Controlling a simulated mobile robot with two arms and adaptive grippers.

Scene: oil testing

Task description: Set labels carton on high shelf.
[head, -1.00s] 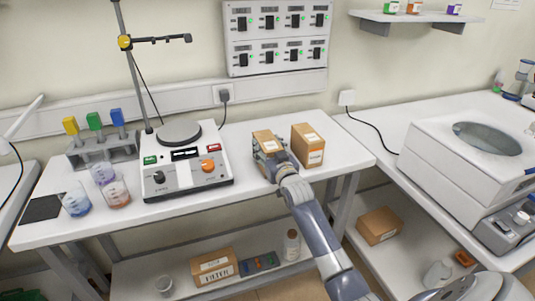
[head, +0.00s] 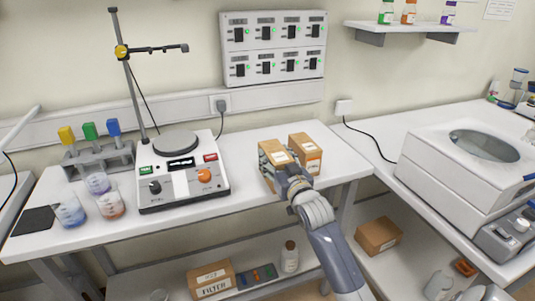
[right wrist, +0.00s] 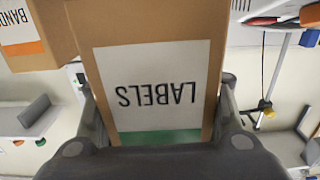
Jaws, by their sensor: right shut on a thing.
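The labels carton (head: 278,155) is a brown box with a white label and green stripe. In the right wrist view the carton (right wrist: 150,80) fills the middle, its LABELS text upside down. My right gripper (head: 282,174) is shut on it, with one finger on each side. The carton is over the right part of the white bench, in front of a second carton; I cannot tell the exact gap to the bench top. The high shelf (head: 385,26) is on the wall at upper right. My left gripper is not in view.
The second carton (head: 309,156) has an orange stripe and partial BAND text in the wrist view. Several capped bottles stand on the shelf, including a green (head: 386,13) and a purple one (head: 448,14). A hotplate (head: 180,180) with a stand is to the left. A white machine (head: 455,170) is at right.

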